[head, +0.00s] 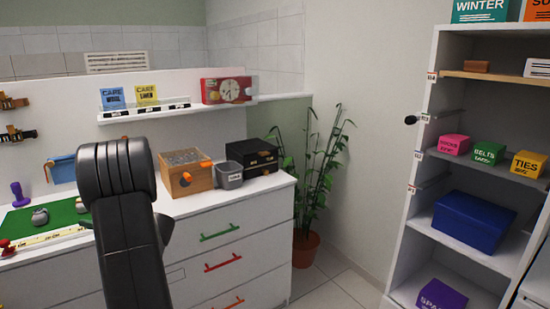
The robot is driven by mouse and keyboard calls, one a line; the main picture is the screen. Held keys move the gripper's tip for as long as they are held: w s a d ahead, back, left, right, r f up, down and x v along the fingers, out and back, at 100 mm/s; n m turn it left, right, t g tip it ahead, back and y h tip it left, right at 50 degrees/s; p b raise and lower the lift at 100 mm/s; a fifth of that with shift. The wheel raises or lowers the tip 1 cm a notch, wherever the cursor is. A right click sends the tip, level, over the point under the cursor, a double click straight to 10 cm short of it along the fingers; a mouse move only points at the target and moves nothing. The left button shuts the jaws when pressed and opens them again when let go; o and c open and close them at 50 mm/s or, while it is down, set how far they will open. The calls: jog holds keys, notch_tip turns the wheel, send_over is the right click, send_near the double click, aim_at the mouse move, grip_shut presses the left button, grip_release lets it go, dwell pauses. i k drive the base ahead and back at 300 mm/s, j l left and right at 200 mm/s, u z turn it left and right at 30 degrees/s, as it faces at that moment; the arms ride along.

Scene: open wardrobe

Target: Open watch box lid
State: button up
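A wooden box (172,188) with a grey, glass-like top (184,157) stands on the white dresser, right of my arm. It has orange parts on its front and right side, and its top looks closed. A black box (262,165) with small gold-coloured details stands further right and looks shut. No readable label shows which of the two is the watch box. My dark arm rises in the foreground left of the wooden box and hides part of the dresser top. My gripper's fingers cannot be made out.
A grey bin (229,175) stands between the two boxes. A red clock box (226,90) and two care cards stand on ledges behind. A green mat (45,218) with small items lies left.

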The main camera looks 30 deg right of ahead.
aim_at(245, 149)
jog(key=i+z, duration=0.1)
jog(key=z, duration=0.3)
jog(key=i+l+z, duration=0.1)
jog(key=z, duration=0.65)
jog(key=i+z, duration=0.15)
jog(key=z, duration=0.2)
jog(key=i+j, duration=0.1)
jog(key=i, duration=0.2)
jog(key=i+j, duration=0.1)
jog(key=i, duration=0.15)
jog(key=z, duration=0.05)
